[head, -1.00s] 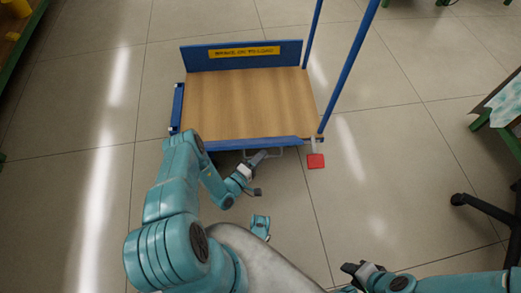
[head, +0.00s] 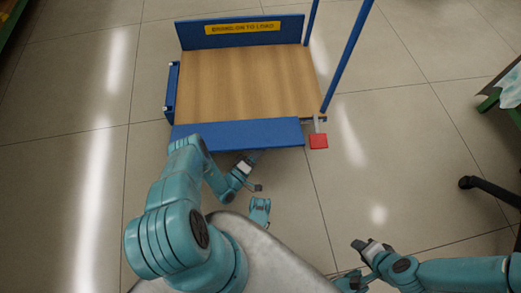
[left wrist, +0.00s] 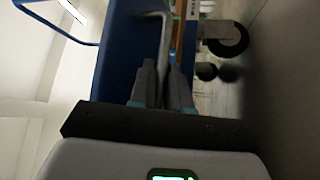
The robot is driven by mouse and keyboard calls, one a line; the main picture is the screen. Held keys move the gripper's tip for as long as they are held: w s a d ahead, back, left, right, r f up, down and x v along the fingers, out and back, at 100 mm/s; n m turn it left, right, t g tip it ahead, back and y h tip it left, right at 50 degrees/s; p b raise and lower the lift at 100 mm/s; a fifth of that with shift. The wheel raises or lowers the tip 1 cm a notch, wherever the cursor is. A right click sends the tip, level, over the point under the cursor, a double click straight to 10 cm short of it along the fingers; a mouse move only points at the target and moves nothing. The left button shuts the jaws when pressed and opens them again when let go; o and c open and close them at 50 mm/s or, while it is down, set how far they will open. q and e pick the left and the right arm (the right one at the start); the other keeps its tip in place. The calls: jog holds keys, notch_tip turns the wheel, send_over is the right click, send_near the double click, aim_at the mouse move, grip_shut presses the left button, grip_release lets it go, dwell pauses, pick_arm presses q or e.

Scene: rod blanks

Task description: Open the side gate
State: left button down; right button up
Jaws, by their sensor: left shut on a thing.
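The cart's near side gate (head: 238,134) is a blue panel along the front edge of its wooden deck (head: 250,85). In the head view it leans outward toward me, with its broad face showing. My left gripper (head: 251,160) is just below the gate's lower edge, which hides the handle there. In the left wrist view, the gripper (left wrist: 161,88) is shut on a grey bent bar handle (left wrist: 164,30) beside the blue gate (left wrist: 116,52). My right gripper (head: 364,246) is over the floor at lower right, away from the cart; its jaw gap is unclear.
Blue posts (head: 346,58) rise at the right. A red pedal (head: 318,141) sticks out at the near right corner. A dark chair base (head: 490,193) stands at right.

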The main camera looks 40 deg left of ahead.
dwell(0.4)
pick_arm(q)
jog(key=c, duration=1.2)
grip_release()
jog(key=v, duration=1.6)
jog(key=shift+s, duration=0.15)
jog(key=shift+o, duration=0.2)
jog(key=shift+f, duration=0.15)
